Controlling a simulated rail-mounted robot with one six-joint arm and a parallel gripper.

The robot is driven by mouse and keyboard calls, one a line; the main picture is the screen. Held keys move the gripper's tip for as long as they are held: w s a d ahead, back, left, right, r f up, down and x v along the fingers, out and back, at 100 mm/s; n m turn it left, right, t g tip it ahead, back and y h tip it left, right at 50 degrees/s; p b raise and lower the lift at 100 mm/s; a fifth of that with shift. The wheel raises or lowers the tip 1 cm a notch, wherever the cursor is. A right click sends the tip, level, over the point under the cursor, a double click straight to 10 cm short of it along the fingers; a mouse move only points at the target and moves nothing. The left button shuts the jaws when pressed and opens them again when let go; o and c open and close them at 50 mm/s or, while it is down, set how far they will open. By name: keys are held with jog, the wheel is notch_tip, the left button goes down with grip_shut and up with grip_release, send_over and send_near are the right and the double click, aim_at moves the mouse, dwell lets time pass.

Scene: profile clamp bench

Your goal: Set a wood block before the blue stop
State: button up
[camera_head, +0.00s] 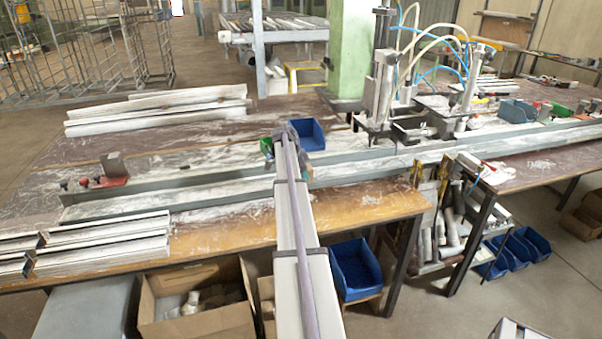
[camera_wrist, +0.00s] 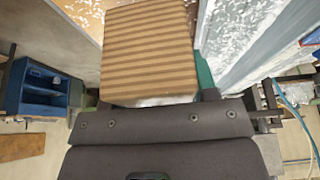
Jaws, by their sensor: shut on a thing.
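My gripper (camera_head: 284,140) is over the middle of the bench, by the long metal rail, and my arm hides much of it in the head view. In the wrist view my gripper (camera_wrist: 160,115) is shut on a wood block (camera_wrist: 148,48) with brown and tan stripes. The block fills the top middle of that view. A teal-green strip (camera_wrist: 205,72) shows along its right side. I cannot make out the blue stop for certain in either view.
A long metal rail (camera_head: 225,189) runs across the bench. A blue bin (camera_head: 306,136) stands just right of my gripper. A red clamp (camera_head: 105,182) is at the left. Metal profiles (camera_head: 105,245) lie on the left front. A tall clamp machine (camera_head: 385,95) stands at right of centre.

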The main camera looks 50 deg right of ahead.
notch_tip(320, 180, down, 11)
jog(key=b, duration=1)
jog(key=shift+f+b, duration=0.4)
jog(key=shift+b, duration=0.1)
jog(key=o, duration=1.1)
jog(key=shift+r, duration=0.1)
jog(key=p+v, duration=1)
jog(key=v, duration=0.1)
jog(key=shift+r, duration=0.1)
